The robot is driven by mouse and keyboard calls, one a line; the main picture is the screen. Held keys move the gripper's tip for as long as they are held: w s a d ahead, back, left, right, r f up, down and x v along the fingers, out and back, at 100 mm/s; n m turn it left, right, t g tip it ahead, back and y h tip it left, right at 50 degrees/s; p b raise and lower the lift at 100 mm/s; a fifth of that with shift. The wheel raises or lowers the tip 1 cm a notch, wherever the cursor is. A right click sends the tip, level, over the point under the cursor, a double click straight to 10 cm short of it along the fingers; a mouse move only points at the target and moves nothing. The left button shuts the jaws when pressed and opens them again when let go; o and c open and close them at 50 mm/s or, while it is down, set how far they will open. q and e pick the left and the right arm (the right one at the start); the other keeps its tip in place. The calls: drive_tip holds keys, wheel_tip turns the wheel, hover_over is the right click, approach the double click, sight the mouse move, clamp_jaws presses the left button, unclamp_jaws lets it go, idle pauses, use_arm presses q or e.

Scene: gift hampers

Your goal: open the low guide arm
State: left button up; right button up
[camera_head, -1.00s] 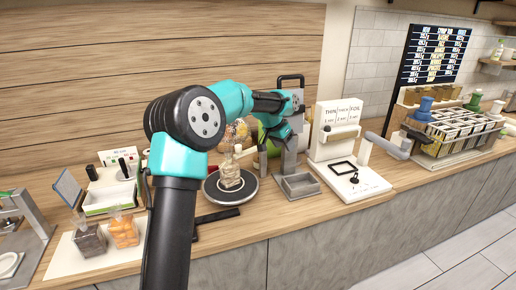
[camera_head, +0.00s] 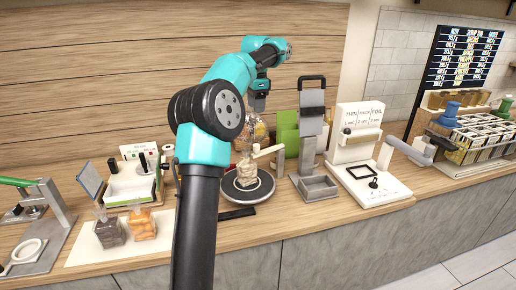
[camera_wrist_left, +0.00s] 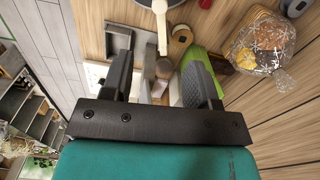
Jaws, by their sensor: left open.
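A cream guide arm (camera_head: 268,152) reaches left from a short upright post (camera_head: 280,163) toward the top of a small clear-wrapped bundle (camera_head: 247,172) on the round dark turntable (camera_head: 235,196). I take this to be the low guide arm. A cream bar, likely the same arm, shows at the top of the left wrist view (camera_wrist_left: 160,22). My left gripper (camera_head: 259,98) is above and behind the turntable, pointing down, empty and apart from the arm. In the wrist view its jaws (camera_wrist_left: 158,55) are open. My right gripper is not in view.
A grey stand with a tray (camera_head: 318,187) and a white foil station (camera_head: 372,185) stand to the right. A patterned clear bag (camera_wrist_left: 262,42) and green item (camera_wrist_left: 208,62) are close by the gripper. Filled bags (camera_head: 142,224) sit front left.

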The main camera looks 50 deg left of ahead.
sight(256, 145)
use_arm(q)
wheel_tip(256, 145, down, 18)
drive_tip(key=shift+r, duration=0.25)
idle(0.5)
drive_tip(key=shift+c, duration=0.4)
clamp_jaws()
